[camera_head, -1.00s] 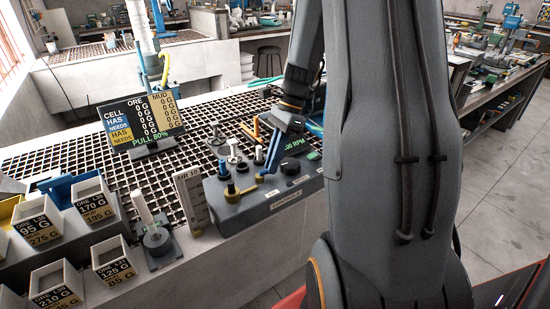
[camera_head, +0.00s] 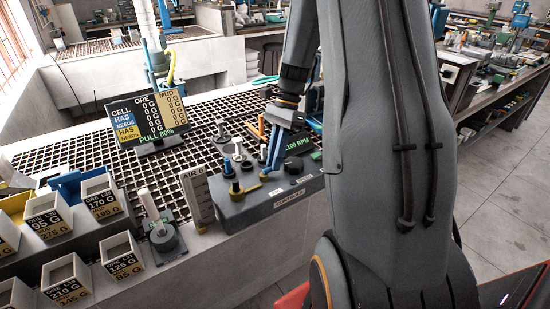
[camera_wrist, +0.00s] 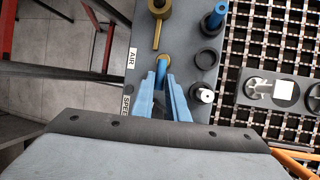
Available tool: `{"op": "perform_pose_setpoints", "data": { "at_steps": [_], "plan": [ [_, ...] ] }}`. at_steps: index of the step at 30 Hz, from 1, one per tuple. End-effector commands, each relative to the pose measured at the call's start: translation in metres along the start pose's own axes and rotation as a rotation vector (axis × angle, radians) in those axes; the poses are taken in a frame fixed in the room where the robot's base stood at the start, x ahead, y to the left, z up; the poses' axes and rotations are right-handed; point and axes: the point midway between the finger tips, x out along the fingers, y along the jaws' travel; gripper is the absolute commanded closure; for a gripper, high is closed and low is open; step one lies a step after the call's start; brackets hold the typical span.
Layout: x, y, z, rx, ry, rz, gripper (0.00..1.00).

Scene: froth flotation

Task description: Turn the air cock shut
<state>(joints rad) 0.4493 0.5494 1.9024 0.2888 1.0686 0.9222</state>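The air cock (camera_head: 236,191) is a brass body with a lever on the grey control box (camera_head: 290,200). In the wrist view, the brass air cock (camera_wrist: 160,12) is at the top, its lever pointing down toward my gripper. The air scale (camera_head: 197,195) reads "AIR 0".
A blue post (camera_head: 228,167), a white-topped knob (camera_wrist: 203,94) and a black ring (camera_wrist: 208,57) stand close by on the box. A display board (camera_head: 150,118) stands on the grating behind. Labelled ore cups (camera_head: 101,197) and a white rod on a stand (camera_head: 163,238) are at left.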

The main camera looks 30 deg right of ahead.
Motion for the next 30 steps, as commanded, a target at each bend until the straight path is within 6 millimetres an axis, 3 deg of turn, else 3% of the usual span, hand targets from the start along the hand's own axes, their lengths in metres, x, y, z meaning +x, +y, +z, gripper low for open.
{"op": "perform_pose_setpoints", "data": {
  "at_steps": [3,14,24,30],
  "plan": [
    [-0.001,-0.001,0.0,0.0,0.001,-0.002,0.69],
    [-0.005,-0.001,0.0,0.0,0.001,-0.002,0.69],
    [-0.056,-0.002,-0.001,0.001,0.002,-0.005,0.69],
    [-0.076,-0.001,0.0,0.0,0.001,-0.002,0.69]
  ]
}}
